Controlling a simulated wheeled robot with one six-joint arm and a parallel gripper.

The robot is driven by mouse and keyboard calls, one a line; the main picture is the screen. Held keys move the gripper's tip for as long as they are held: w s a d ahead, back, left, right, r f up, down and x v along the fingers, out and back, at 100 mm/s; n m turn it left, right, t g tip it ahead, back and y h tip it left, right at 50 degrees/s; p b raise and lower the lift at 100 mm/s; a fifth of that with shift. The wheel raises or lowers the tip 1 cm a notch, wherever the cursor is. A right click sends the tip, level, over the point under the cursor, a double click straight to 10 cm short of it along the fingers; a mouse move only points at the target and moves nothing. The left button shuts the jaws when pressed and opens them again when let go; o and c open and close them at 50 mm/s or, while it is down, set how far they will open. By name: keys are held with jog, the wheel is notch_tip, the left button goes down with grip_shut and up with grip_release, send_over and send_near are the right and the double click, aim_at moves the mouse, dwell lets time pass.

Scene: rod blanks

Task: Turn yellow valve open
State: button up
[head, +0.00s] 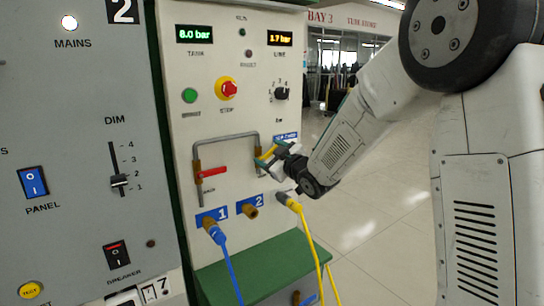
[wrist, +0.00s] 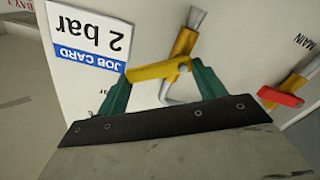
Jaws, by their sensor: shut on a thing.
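The yellow valve handle (head: 267,153) is on the right leg of the grey pipe loop on the white panel. In the wrist view the yellow handle (wrist: 158,71) sits between the green fingers of my gripper (wrist: 155,80), which is shut on it. The handle lies across its pipe, slightly tilted, with the brass valve body (wrist: 183,43) behind it. In the head view my gripper (head: 268,158) reaches the valve from the right and partly hides it.
A red valve handle (head: 212,172) is on the loop's left leg. A job card (wrist: 90,35) reading 2 bar is beside the yellow valve. The displays read tank 8.0 bar and line 1.7 bar (head: 280,39). Blue (head: 222,250) and yellow (head: 308,240) hoses hang below. Open floor lies right.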

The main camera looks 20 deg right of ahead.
jog(key=n, duration=0.2)
jog(key=a+n, duration=0.1)
jog(key=n, duration=0.3)
jog(key=shift+s+a+r, duration=0.15)
jog(key=shift+s+r, duration=0.05)
jog(key=shift+r, duration=0.2)
jog(key=n, duration=0.3)
jog(key=a+n, duration=0.1)
jog(key=n, duration=0.1)
jog(key=shift+s+a+n, duration=0.1)
jog(key=shift+s+n, duration=0.1)
jog(key=shift+n, duration=0.2)
jog(key=shift+f, duration=0.1)
jog(key=o, duration=1)
jog(key=v, duration=0.8)
jog(key=shift+w, duration=0.1)
